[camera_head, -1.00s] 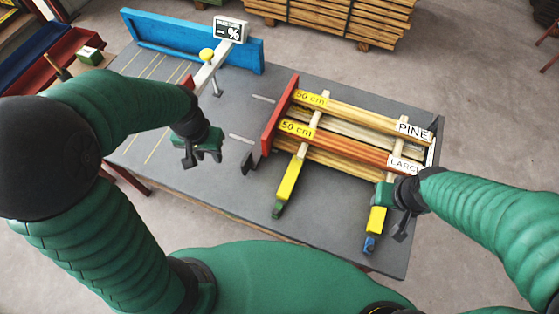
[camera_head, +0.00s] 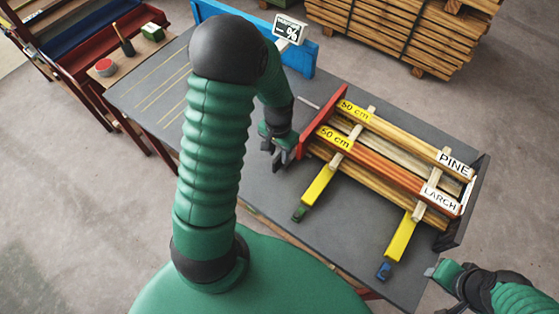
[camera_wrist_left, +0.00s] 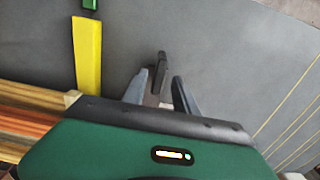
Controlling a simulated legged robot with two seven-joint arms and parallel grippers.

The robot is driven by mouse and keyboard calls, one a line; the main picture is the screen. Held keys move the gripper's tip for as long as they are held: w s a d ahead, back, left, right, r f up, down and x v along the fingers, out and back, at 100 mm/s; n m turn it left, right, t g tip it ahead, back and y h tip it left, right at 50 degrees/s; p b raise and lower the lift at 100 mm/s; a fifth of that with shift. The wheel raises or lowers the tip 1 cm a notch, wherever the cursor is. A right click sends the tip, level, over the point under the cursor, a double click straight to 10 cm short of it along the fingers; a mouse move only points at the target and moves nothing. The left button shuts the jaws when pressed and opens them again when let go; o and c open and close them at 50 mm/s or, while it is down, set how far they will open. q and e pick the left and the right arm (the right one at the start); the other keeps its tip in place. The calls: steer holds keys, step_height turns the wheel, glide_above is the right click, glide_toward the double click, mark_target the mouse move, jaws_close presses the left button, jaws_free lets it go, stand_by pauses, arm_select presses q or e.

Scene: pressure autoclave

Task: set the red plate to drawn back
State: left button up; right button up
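The red plate (camera_head: 318,122) stands upright across the left ends of the wooden bars in the head view. It touches or nearly touches the bar ends. My left gripper (camera_head: 279,158) is at the plate's near lower end, on its left side. In the left wrist view my left gripper's two grey fingers (camera_wrist_left: 162,84) are apart. A dark upright piece (camera_wrist_left: 158,68), seemingly the plate's handle, shows between them; I cannot tell whether they touch it. My right gripper (camera_head: 436,271) is low at the right, past the table edge; its fingers are unclear.
A percent display (camera_head: 290,30) stands behind my left arm, before a blue panel (camera_head: 299,62). The grey table (camera_head: 150,95) is clear at left.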

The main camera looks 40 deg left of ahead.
mark_target(279, 162)
arm_select(q)
step_height(279, 162, down, 6)
steer(key=shift+d+r, duration=0.1)
steer(key=shift+r, duration=0.1)
jaws_close()
stand_by(1.4)
